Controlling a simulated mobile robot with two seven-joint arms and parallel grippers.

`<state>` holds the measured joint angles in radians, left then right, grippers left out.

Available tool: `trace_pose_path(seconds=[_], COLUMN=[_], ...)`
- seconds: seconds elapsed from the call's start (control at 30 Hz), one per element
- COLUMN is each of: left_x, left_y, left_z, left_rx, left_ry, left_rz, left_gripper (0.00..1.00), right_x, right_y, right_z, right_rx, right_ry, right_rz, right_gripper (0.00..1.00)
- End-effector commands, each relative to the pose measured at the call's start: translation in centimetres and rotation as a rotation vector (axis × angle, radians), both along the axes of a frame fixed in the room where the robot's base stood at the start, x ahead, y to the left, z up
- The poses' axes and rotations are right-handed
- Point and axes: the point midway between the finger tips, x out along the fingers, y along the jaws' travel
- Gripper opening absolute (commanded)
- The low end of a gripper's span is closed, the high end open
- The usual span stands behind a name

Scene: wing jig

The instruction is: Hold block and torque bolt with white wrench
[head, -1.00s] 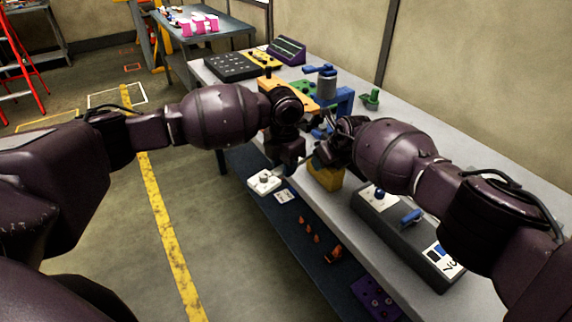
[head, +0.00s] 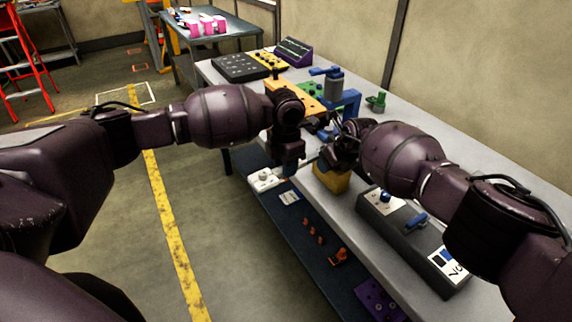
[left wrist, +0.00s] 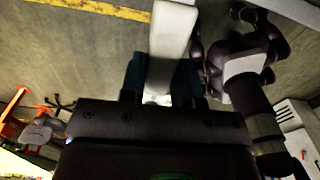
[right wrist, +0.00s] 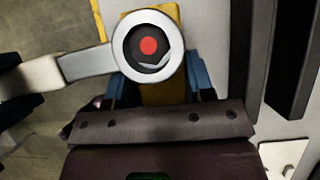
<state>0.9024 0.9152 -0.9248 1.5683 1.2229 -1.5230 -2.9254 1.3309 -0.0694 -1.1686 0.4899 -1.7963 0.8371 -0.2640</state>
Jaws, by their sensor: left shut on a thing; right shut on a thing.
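The yellow block (right wrist: 165,94) sits between the blue fingers of my right gripper (right wrist: 160,84), which is shut on it; in the head view the block (head: 331,179) is at the table's front edge. The white wrench (right wrist: 88,64) lies across the block's top. Its ring surrounds a bolt with a red centre (right wrist: 148,46); full seating cannot be told. My left gripper (left wrist: 162,78) is shut on the wrench handle (left wrist: 172,35), off the table's front side. In the head view my left gripper (head: 289,167) is left of the block, and my right gripper (head: 337,155) partly hides it.
A dark grey fixture box (head: 405,240) with blue knobs stands right of the block. A blue clamp (head: 348,100) and an orange plate (head: 296,94) stand behind. A lower blue shelf (head: 290,228) holds small orange parts and a white box (head: 264,180).

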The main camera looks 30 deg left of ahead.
Motion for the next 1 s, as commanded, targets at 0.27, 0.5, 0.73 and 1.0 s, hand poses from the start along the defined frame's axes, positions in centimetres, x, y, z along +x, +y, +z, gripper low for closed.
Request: trace_pose_path(seconds=[0.27,0.5,0.73,1.0], left_x=[-0.2,0.0,0.1,0.1], left_y=[-0.1,-0.2,-0.1,0.0], left_z=[0.5,2.6,4.6,6.6], left_rx=[-0.001,-0.003,-0.002,-0.001], left_ry=[0.005,-0.001,-0.006,-0.005], left_rz=[-0.005,-0.004,-0.001,0.001], left_gripper=[0.00,0.00,0.00,0.00], right_x=[0.0,0.0,0.0,0.0], right_y=[0.3,0.2,0.0,0.0], right_z=[0.3,0.2,0.1,0.1], right_rx=[0.009,0.006,0.001,0.001], right_ry=[-0.003,-0.003,-0.001,-0.001], right_rz=[0.000,0.000,-0.001,-0.001], right_gripper=[0.12,0.12,0.12,0.12])
